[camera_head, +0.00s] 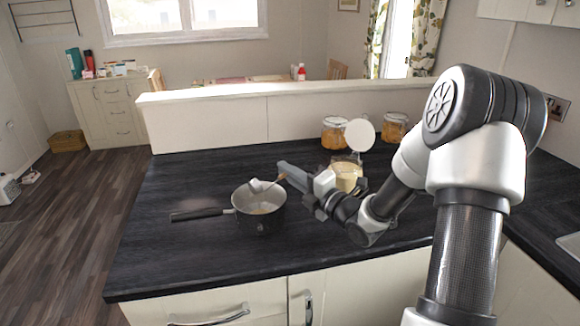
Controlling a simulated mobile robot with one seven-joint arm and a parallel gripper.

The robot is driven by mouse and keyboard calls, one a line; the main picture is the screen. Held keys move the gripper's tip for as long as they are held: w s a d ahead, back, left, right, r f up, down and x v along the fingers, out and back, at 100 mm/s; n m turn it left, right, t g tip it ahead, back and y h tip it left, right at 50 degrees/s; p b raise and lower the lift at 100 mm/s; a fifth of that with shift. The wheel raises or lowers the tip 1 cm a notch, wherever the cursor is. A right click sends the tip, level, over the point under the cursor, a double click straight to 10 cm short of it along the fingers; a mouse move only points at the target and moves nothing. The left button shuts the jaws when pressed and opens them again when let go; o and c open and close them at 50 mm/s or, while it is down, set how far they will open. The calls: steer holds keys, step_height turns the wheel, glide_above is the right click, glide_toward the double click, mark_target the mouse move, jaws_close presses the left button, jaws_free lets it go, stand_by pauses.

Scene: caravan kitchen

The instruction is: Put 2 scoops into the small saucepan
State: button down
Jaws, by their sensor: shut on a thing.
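The small saucepan (259,222) is dark outside and pale inside. It stands on the dark worktop with its black handle pointing left. A little yellowish stuff seems to lie on its bottom. My gripper (291,176) is at the upper right of the pan, shut on the handle of a scoop. The scoop's white bowl (257,185) is over the pan's opening, near the far rim, and looks tilted. I cannot tell whether it holds anything. An open glass jar (347,177) with pale yellow contents stands behind my gripper, its round lid (359,134) raised.
Two closed jars with orange contents, the left one (335,133) and the right one (394,128), stand at the back by the low white partition (215,122). The worktop (190,180) left of the pan is clear. Its front edge lies close below the pan.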

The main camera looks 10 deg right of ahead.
steer(key=r+n+p, duration=0.1)
steer(key=r+n, duration=0.1)
steer(key=a+r+n+p, duration=0.1)
steer(key=r+n+p, duration=0.1)
steer(key=r+n, duration=0.1)
steer(key=a+r+n+p, duration=0.1)
steer(key=r+n+p, duration=0.1)
steer(key=shift+s+r, duration=0.25)
steer(key=shift+s, duration=0.15)
steer(key=shift+s+a+f+n+g+b, duration=0.15)
steer(key=shift+n+g+b, duration=0.15)
steer(key=shift+n, duration=0.3)
steer(key=shift+b, duration=0.55)
steer(key=s+a+r+n+b, duration=0.2)
steer(key=a+r+n+b, duration=0.3)
steer(key=n+b, duration=0.3)
steer(key=r+b, duration=0.1)
steer(key=b, duration=0.3)
steer(key=shift+s+r+n+g+b, duration=0.3)
steer(key=shift+s+r+n+b, duration=0.05)
steer(key=shift+n+b, duration=0.05)
